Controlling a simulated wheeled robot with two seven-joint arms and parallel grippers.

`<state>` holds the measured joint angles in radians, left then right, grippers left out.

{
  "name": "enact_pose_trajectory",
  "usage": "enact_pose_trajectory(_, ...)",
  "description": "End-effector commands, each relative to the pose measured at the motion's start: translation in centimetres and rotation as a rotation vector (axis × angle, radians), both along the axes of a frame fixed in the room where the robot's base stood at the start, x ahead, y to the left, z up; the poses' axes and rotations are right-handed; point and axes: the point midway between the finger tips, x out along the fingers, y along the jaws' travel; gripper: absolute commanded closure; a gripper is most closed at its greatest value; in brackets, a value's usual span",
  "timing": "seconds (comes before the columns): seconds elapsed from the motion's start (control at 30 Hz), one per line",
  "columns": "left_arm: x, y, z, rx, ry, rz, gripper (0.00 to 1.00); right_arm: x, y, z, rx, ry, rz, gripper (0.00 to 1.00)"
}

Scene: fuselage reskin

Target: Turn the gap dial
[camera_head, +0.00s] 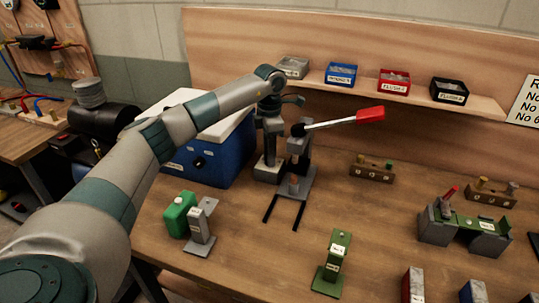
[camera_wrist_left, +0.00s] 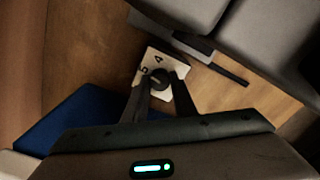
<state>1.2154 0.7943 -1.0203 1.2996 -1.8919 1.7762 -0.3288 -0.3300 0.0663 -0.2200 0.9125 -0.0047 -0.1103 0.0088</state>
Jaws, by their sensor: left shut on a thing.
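The gap dial shows in the left wrist view as a white plate (camera_wrist_left: 182,90) with the figures 5 and 4 and a dark round knob (camera_wrist_left: 160,78) on it. My left gripper (camera_wrist_left: 161,84) has its two dark fingers on either side of the knob and is shut on it. In the head view my left arm reaches over the blue box to the back of the bench, at the press with the red-handled lever (camera_head: 370,115). The dial and fingertips cannot be made out there. My right gripper is not in view.
The blue box (camera_head: 225,150) with a white lid stands left of the press. A shelf (camera_head: 410,92) with several small labelled bins is behind. A green bottle (camera_head: 178,215), a grey stand (camera_head: 200,232) and a green block (camera_head: 335,262) stand in front. The bench middle is mostly clear.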

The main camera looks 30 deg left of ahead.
Motion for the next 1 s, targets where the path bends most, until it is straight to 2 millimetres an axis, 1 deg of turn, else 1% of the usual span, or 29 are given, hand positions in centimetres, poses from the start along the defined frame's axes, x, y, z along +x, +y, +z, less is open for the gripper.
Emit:
enact_pose_trajectory(0.1,0.1,0.0,0.1,0.001,-0.002,0.074,0.98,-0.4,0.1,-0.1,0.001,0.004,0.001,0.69)
enact_pose_trajectory(0.3,0.1,0.0,0.1,0.000,-0.003,0.155,0.98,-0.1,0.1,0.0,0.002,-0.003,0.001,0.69)
enact_pose_trajectory(0.57,0.1,0.0,0.1,0.001,-0.003,0.185,0.98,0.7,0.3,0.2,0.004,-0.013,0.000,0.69)
enact_pose_trajectory(0.83,0.1,0.0,0.2,0.000,-0.004,0.184,0.98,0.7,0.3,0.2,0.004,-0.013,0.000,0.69)
enact_pose_trajectory(0.87,0.1,0.0,0.2,0.000,-0.004,0.184,0.68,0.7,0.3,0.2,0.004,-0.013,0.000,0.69)
enact_pose_trajectory(0.9,0.1,0.0,0.2,0.000,-0.004,0.184,0.59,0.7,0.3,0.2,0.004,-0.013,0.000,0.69)
enact_pose_trajectory(0.93,0.1,0.0,0.2,0.000,-0.003,0.184,0.57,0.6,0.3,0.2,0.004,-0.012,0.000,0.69)
enact_pose_trajectory(1.0,0.1,0.0,0.1,0.000,-0.003,0.184,0.57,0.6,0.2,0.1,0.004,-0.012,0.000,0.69)
